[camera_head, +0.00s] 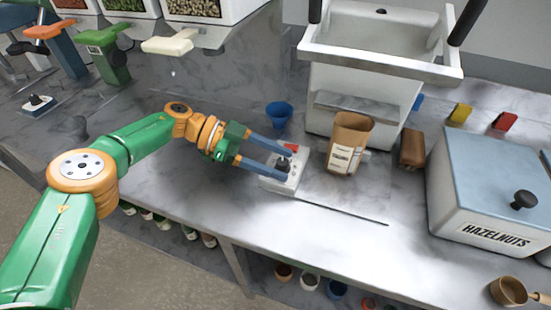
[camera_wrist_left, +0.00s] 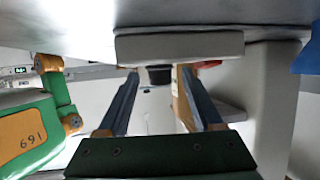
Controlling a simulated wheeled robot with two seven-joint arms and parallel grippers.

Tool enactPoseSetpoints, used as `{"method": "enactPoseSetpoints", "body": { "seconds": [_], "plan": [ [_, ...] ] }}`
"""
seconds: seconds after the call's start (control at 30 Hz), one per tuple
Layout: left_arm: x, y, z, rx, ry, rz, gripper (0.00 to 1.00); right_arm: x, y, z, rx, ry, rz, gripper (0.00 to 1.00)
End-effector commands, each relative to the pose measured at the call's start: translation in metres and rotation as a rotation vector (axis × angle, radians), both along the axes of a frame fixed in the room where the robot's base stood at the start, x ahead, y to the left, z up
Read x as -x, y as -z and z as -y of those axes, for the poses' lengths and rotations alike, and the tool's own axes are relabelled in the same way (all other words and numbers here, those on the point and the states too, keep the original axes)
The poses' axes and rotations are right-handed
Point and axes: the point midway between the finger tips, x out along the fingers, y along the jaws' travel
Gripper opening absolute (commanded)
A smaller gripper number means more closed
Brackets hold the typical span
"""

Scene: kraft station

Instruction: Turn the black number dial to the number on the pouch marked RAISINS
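The black number dial (camera_head: 283,163) sits on a small white box (camera_head: 292,181) with a red part on top, at the middle of the counter. My left gripper (camera_head: 287,163) is open, with one blue finger on each side of the dial. In the left wrist view the dial (camera_wrist_left: 158,75) shows between the fingertips, with gaps on both sides. The number it points to is too small to read. A brown pouch (camera_head: 350,135) with a white label stands right of the box, under the white machine. Its label text is unreadable. My right gripper is not in view.
A blue cup (camera_head: 279,113) stands just behind the gripper. A white dispenser frame (camera_head: 378,50) rises behind the pouch. A brown block (camera_head: 412,148) and a HAZELNUTS bin (camera_head: 490,180) lie to the right. The counter in front of the box is mostly clear.

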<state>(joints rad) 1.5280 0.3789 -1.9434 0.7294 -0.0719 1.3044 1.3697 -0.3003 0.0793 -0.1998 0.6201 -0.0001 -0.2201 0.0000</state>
Motion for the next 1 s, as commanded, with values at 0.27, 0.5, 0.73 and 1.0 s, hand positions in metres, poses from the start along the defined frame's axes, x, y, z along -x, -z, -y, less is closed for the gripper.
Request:
{"method": "enactPoseSetpoints", "body": {
  "seconds": [0.27, 0.5, 0.73, 1.0],
  "plan": [
    [-0.005, -0.005, -0.019, 0.001, -0.006, 0.005, 0.67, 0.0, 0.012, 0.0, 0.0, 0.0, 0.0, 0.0],
    [-0.01, -0.022, -0.058, -0.001, -0.003, 0.003, 0.67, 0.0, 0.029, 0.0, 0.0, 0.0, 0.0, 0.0],
    [-0.009, -0.028, -0.064, -0.001, 0.0, -0.001, 0.67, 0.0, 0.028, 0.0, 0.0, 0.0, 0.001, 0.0],
    [-0.009, -0.028, -0.063, -0.001, 0.0, 0.0, 0.67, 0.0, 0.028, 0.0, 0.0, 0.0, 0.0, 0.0]
  ]
}}
